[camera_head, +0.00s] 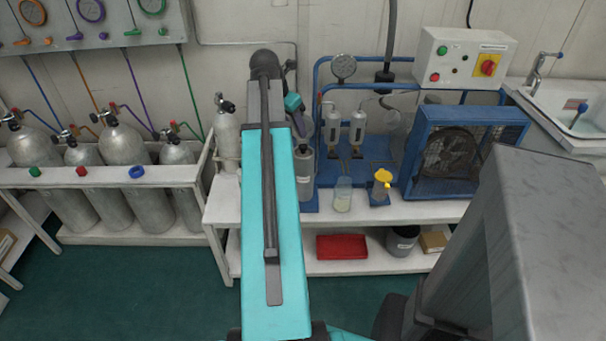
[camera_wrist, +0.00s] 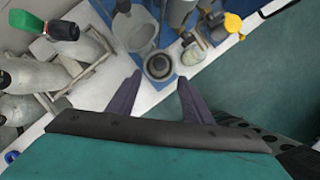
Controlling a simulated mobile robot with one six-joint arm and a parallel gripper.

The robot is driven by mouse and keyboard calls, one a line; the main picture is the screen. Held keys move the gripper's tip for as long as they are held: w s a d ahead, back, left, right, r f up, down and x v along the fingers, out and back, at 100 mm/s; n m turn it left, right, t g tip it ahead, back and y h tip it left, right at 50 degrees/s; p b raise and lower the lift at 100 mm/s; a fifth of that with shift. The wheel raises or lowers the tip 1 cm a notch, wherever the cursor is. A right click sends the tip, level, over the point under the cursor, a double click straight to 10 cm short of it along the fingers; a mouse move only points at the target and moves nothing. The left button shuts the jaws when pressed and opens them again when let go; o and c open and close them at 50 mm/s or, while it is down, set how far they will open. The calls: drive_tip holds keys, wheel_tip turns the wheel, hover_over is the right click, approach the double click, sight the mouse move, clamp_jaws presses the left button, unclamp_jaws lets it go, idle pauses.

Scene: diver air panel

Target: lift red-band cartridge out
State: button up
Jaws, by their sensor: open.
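A grey cylindrical housing (camera_head: 304,172) stands upright at the left end of the blue compressor frame, just right of my teal arm. In the wrist view, a round dark-centred top (camera_wrist: 158,67), seemingly this housing's, lies just beyond and between my fingertips. My gripper (camera_wrist: 159,79) is open and empty, its two purple fingers spread and pointing toward that top. In the head view my gripper is small and partly hidden beside my arm, above the housing. No red band is clearly visible, so I cannot tell the cartridge apart from the housing.
A jar (camera_head: 342,194) and a yellow-topped container (camera_head: 381,187) stand right of the housing on the bench. Slim filter bottles (camera_head: 357,127) and a blue-framed fan (camera_head: 450,153) are behind. Gas cylinders (camera_head: 121,145) stand left. A red tray (camera_head: 341,246) lies on the lower shelf.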

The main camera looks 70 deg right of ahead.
hover_over(303, 146)
drive_tip(key=w+a, duration=0.1)
drive_tip(key=a, duration=0.1)
drive_tip(key=shift+w+f, duration=0.1)
drive_tip(key=shift+f, duration=2)
drive_tip(key=shift+x, duration=2.6)
clamp_jaws()
